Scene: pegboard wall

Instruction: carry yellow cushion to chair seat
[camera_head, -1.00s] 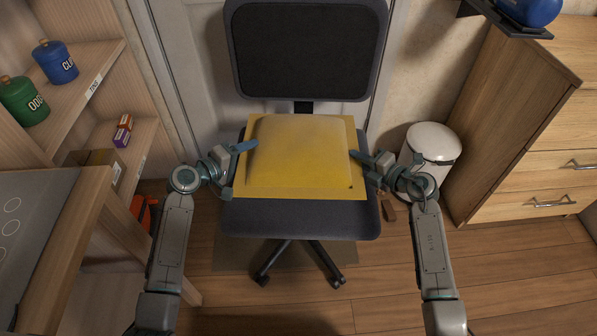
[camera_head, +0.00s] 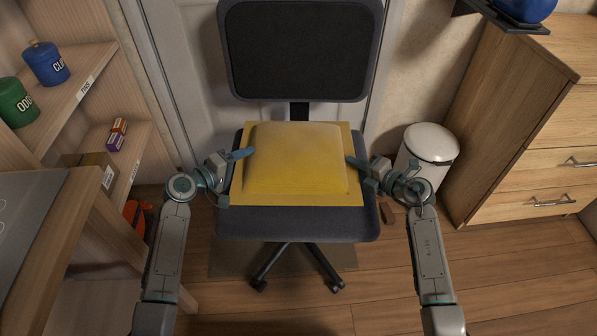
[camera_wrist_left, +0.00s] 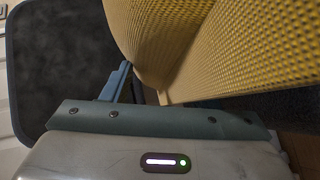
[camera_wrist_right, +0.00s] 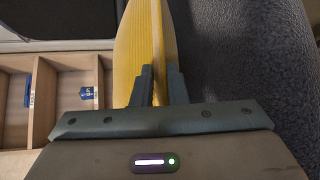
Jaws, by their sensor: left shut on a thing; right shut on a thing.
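The yellow cushion (camera_head: 297,160) is held between my two grippers over the dark seat of the office chair (camera_head: 300,224). Whether it touches the seat is hard to tell. My left gripper (camera_head: 240,156) is shut on its left edge; the left wrist view shows the textured cushion (camera_wrist_left: 215,45) close by, with one blue finger clear. My right gripper (camera_head: 356,163) is shut on its right edge, and in the right wrist view the cushion rim (camera_wrist_right: 157,50) sits between the two fingers (camera_wrist_right: 157,85). The chair's black backrest (camera_head: 302,50) stands behind the cushion.
A wooden shelf with a blue canister (camera_head: 45,63) and a green canister (camera_head: 17,102) is at left. A white bin (camera_head: 428,152) and wooden drawers (camera_head: 540,150) stand at right. Wooden floor (camera_head: 370,290) is open in front of the chair.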

